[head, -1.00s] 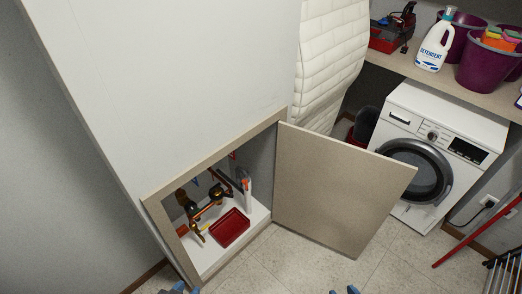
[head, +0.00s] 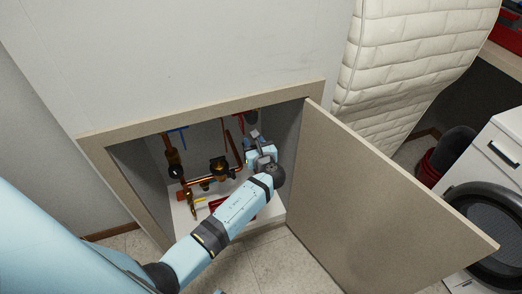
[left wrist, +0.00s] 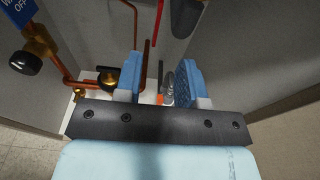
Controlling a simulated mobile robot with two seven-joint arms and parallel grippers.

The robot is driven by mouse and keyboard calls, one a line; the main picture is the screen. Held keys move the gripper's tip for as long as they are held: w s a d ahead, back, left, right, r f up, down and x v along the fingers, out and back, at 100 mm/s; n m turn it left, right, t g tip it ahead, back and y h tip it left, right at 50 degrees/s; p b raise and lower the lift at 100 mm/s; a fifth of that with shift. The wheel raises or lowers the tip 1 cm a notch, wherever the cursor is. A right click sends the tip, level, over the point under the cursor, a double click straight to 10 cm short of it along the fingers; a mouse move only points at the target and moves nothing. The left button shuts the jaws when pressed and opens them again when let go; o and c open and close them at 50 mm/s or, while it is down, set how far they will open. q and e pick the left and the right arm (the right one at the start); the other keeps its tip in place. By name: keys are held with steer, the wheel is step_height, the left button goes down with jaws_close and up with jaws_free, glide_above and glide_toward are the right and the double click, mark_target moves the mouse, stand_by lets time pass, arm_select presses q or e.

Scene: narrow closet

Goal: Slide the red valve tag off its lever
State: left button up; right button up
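Inside the open wall cabinet, a small red piece (head: 251,115) shows near the top right, just above my left gripper. It looks like the red tag, but its lever is not clearly seen. In the left wrist view a red shape (left wrist: 184,18) hangs at the top, beyond and above the right finger. My left gripper (head: 259,143) reaches into the cabinet's right side. In the left wrist view its blue fingers (left wrist: 160,80) are apart with nothing held between them. My right gripper cannot be made out.
A blue tag (left wrist: 18,10) hangs left among copper pipes (head: 208,180) and valves. A red tray (head: 248,212) lies on the cabinet floor, partly behind my arm. The open door (head: 385,190) stands right of the opening. The cabinet's side wall is close to the gripper.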

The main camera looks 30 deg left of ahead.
mark_target(241, 122)
arm_select(q)
steer(key=b+x, duration=0.1)
steer(key=x, duration=0.1)
steer(key=b+x, duration=0.1)
steer(key=x, duration=0.1)
steer(key=shift+s+a+f+b, duration=0.1)
steer(key=shift+a+f+b, duration=0.15)
steer(key=shift+a+b, duration=0.05)
steer(key=b+x, duration=0.5)
steer(key=x, duration=0.3)
steer(key=shift+w+a, duration=0.3)
steer(key=shift+w, duration=0.1)
steer(key=shift+r, duration=0.1)
arm_select(e)
steer(key=shift+w+a+f+t+y, duration=0.15)
steer(key=shift+a+f+t+y, duration=0.3)
steer(key=shift+a+f, duration=0.3)
steer(key=shift+d+f, duration=0.1)
arm_select(q)
steer(key=c, duration=0.6)
jaws_close()
arm_select(e)
steer(key=shift+d+f, duration=0.1)
steer(key=shift+d, duration=0.05)
